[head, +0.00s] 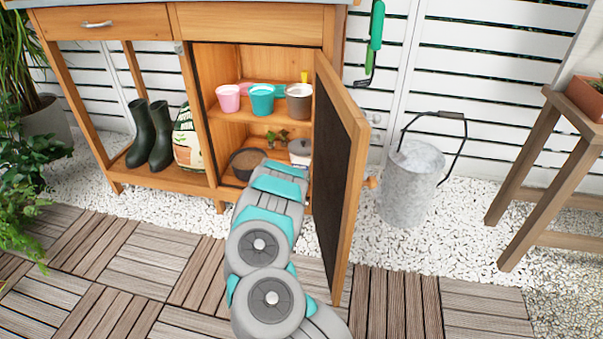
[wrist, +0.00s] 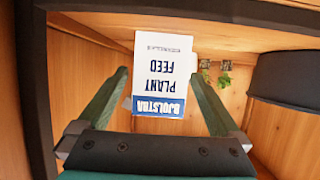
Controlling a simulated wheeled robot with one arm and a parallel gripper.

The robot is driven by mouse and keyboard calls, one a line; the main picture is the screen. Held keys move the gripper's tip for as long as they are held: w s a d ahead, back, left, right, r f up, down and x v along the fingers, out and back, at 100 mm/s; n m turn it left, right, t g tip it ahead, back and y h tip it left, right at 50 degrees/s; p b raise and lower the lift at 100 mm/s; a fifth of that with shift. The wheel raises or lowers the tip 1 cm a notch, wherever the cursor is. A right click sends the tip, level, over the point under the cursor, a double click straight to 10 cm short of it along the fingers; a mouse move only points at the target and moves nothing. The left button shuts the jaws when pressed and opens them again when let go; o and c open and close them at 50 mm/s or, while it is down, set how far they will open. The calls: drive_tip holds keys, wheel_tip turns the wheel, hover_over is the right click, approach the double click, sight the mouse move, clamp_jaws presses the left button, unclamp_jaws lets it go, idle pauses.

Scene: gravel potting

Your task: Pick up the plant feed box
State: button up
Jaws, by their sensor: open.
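The plant feed box (wrist: 163,68) is white with a blue band, and its lettering appears upside down in the wrist view. It stands inside the cabinet. My gripper (wrist: 158,76) is open, with one green finger on each side of the box in the picture. I cannot tell whether the fingertips are beyond its front face or whether either touches it. In the head view my arm reaches into the lower cabinet compartment and hides the fingers. I cannot clearly make out the box there.
A dark bowl of soil (head: 247,160) is left of my arm; its side shows in the wrist view (wrist: 288,75). Small seedlings (wrist: 216,74) are behind. The open cabinet door (head: 342,160) is close on the right. Pots (head: 261,100) stand on the shelf above.

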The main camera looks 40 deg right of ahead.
sight(301, 161)
drive_tip(key=shift+x, duration=1.05)
drive_tip(key=shift+w+d+f+b, duration=0.25)
drive_tip(key=shift+w+d+b, duration=0.05)
drive_tip(key=shift+w+d, duration=0.1)
drive_tip(key=c, duration=1.4)
wheel_tip(301, 161, up, 10)
drive_tip(key=p, duration=0.2)
drive_tip(key=shift+p, duration=0.3)
